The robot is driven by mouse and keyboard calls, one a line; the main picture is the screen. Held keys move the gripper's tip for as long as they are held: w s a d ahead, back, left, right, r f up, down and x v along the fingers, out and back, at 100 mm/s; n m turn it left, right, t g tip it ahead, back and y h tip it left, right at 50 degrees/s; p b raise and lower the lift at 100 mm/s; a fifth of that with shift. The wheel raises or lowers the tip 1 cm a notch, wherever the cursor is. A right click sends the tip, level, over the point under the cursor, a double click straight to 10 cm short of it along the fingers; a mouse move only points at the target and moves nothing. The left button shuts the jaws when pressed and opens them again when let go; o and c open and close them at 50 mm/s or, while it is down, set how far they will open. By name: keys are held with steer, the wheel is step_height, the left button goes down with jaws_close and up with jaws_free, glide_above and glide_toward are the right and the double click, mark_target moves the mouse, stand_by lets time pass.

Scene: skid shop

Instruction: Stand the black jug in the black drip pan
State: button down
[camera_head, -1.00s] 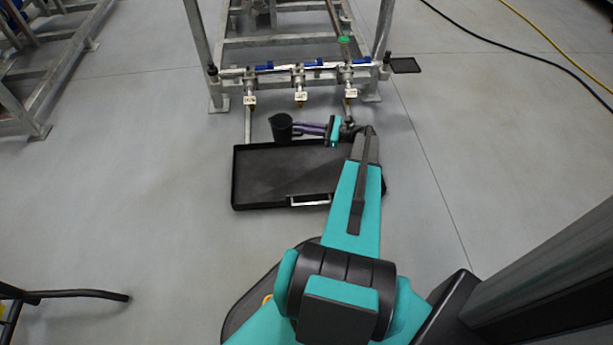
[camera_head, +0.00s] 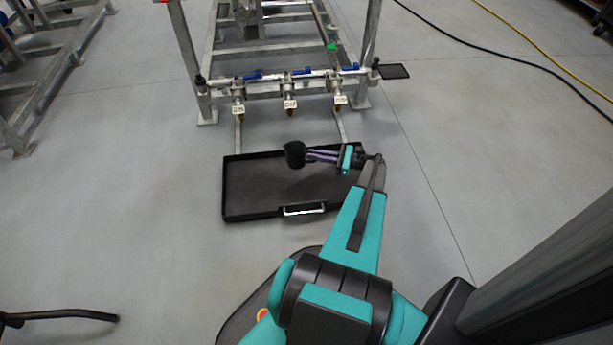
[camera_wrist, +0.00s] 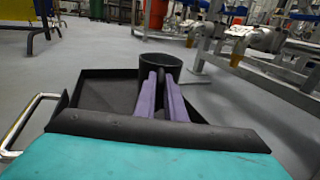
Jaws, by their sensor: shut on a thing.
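The black jug (camera_head: 295,154) is held at the tips of my gripper (camera_head: 312,154), over the far middle part of the black drip pan (camera_head: 250,190). In the wrist view the jug (camera_wrist: 160,62) shows its open top, with the purple fingers (camera_wrist: 162,92) shut on its near side. The jug looks roughly upright there, but the head view shows it small and dark. The pan (camera_wrist: 100,90) lies behind and below it. Whether the jug's base touches the pan floor is hidden. The pan is otherwise empty where I can see it.
A metal frame with several valves (camera_head: 289,92) stands behind the pan. A small black tray (camera_head: 394,71) sits right of the frame. The pan's metal handle (camera_head: 304,210) faces me. Hoses lie on the floor at the upper right. Floor left of the pan is clear.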

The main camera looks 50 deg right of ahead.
mark_target(315, 161)
steer(key=shift+f+b, duration=0.7)
steer(key=shift+f, duration=1.35)
steer(key=shift+f+b, duration=1.05)
steer(key=shift+f, duration=1.5)
steer(key=shift+f, duration=0.1)
steer(key=c, duration=1.8)
jaws_free()
steer(key=shift+c, duration=0.2)
